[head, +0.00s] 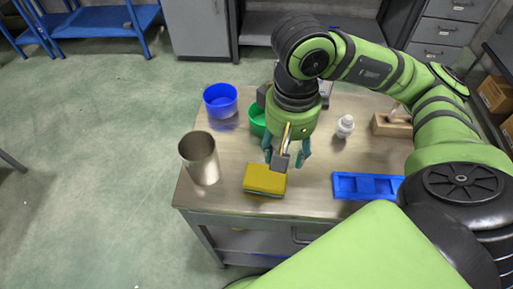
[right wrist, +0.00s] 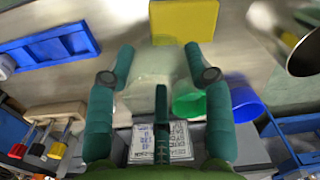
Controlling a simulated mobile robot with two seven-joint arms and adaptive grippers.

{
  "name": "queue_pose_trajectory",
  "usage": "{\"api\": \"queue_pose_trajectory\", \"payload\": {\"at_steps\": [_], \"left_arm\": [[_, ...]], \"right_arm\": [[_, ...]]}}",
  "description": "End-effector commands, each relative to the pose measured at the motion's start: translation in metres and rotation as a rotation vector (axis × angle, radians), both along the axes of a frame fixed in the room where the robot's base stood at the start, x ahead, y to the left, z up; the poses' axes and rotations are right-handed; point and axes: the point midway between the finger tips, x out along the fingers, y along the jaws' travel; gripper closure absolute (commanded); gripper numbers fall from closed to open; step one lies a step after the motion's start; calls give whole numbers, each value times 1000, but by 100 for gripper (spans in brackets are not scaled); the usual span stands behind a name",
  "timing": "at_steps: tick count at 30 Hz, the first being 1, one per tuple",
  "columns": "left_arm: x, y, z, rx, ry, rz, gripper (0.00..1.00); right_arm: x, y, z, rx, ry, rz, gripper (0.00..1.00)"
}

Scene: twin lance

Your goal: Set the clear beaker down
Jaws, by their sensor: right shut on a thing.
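My right gripper (head: 287,158) reaches down over the metal-topped table (head: 317,185), just behind the yellow sponge. In the right wrist view its two teal fingers (right wrist: 158,75) stand apart on either side of a faint, see-through shape, the clear beaker (right wrist: 152,68). The gripper is shut on it. The beaker's edges are hard to make out, and it is barely discernible in the head view. I cannot tell whether its base touches the table. My left gripper is not in view.
A yellow sponge (head: 264,180) lies at the front edge. A steel cup (head: 200,160) stands left, with blue (head: 220,103) and green (head: 257,121) containers behind. A white bottle (head: 345,126), wooden rack (head: 391,125) and blue tray (head: 345,187) are right. Bare tabletop lies between sponge and tray.

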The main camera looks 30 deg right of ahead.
Motion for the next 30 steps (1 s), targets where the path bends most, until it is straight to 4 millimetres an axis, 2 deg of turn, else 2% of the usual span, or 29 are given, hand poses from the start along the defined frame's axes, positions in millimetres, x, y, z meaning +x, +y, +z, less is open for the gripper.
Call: {"api": "queue_pose_trajectory", "payload": {"at_steps": [5,8,12,15,20,26,30], "left_arm": [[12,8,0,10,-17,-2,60],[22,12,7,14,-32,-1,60],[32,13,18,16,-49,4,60],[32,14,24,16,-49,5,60],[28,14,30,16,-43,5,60],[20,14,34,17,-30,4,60],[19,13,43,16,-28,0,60]], "right_arm": [[3,0,-5,-3,1,-13,80],[20,4,-15,-4,4,-15,80],[52,13,-33,-2,5,-15,80],[74,19,-46,-3,4,-15,80],[99,25,-63,-4,1,-14,80],[108,27,-75,-6,2,-12,80],[107,27,-95,-6,5,-12,80]]}}
